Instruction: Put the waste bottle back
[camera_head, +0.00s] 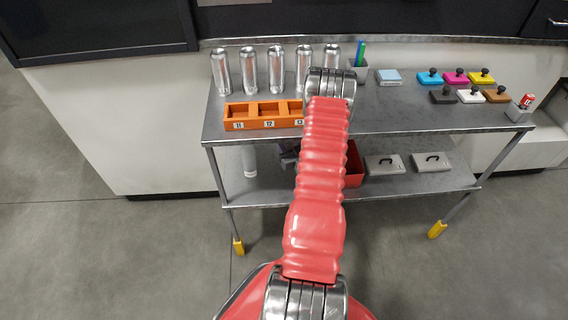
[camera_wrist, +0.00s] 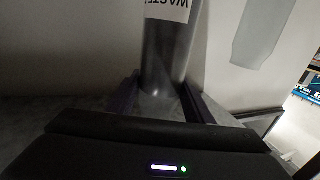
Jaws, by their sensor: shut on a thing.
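The waste bottle (camera_wrist: 168,48) is a dark grey cylinder with a white label in the wrist view, its lettering upside down there. My gripper (camera_wrist: 162,90) is shut on it, with a finger at each side of its near end. In the head view my gripper (camera_head: 289,155) shows only in part, at the lower shelf left of my arm. The waste bottle cannot be made out there, as my arm covers that spot. A pale bottle (camera_head: 249,161) stands on the lower shelf to the left, and it also shows in the wrist view (camera_wrist: 258,32), apart from the held one.
The metal table (camera_head: 390,117) carries several silver cans (camera_head: 249,71), an orange numbered rack (camera_head: 262,115), a pen cup (camera_head: 359,69) and several coloured stamps (camera_head: 455,76). On the lower shelf (camera_head: 440,182) are a red bin (camera_head: 354,165) and two grey handled plates (camera_head: 385,164).

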